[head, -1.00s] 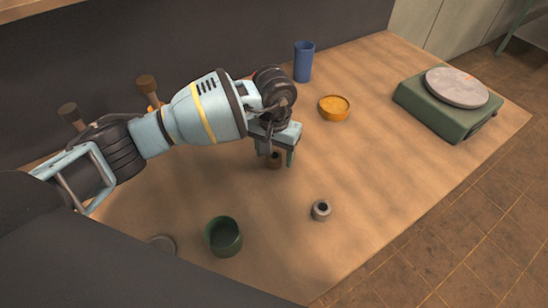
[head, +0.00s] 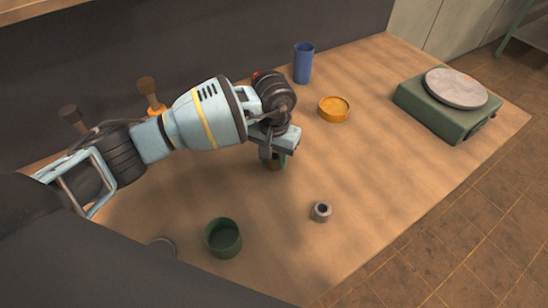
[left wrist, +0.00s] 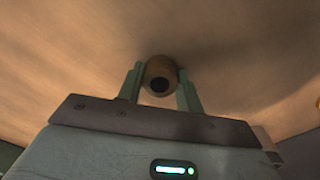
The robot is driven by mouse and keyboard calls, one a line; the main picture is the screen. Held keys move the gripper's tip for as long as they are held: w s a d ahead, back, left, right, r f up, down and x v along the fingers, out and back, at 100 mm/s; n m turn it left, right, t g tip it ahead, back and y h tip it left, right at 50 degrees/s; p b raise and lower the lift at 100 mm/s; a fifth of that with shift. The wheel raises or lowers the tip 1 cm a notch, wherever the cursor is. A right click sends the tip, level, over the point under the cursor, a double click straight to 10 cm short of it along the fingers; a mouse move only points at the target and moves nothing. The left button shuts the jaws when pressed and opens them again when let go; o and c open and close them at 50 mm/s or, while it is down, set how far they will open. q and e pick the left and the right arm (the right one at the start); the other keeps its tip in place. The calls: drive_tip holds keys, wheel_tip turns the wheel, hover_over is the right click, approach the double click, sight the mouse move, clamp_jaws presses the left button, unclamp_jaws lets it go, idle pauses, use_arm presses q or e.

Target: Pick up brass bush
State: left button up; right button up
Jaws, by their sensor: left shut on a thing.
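The brass bush (left wrist: 160,76) is a small brown-gold ring with a dark hole, seen between the two green fingers in the left wrist view. My left gripper (left wrist: 160,88) is shut on it. In the head view my left gripper (head: 276,160) points down at the middle of the table, and the brass bush (head: 272,166) shows only partly between its fingers, at or very near the tabletop. Whether it touches the table I cannot tell. My right gripper is not in view.
A grey bush (head: 320,212) stands to the right and nearer. A green cup (head: 223,238) stands in front, a blue cup (head: 303,63) and an orange dish (head: 334,109) behind. A green scale (head: 447,108) with a round plate is at the right. The wooden table (head: 400,170) is clear between them.

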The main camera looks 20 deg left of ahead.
use_arm(q)
wheel_tip(320, 180, up, 10)
idle(0.5)
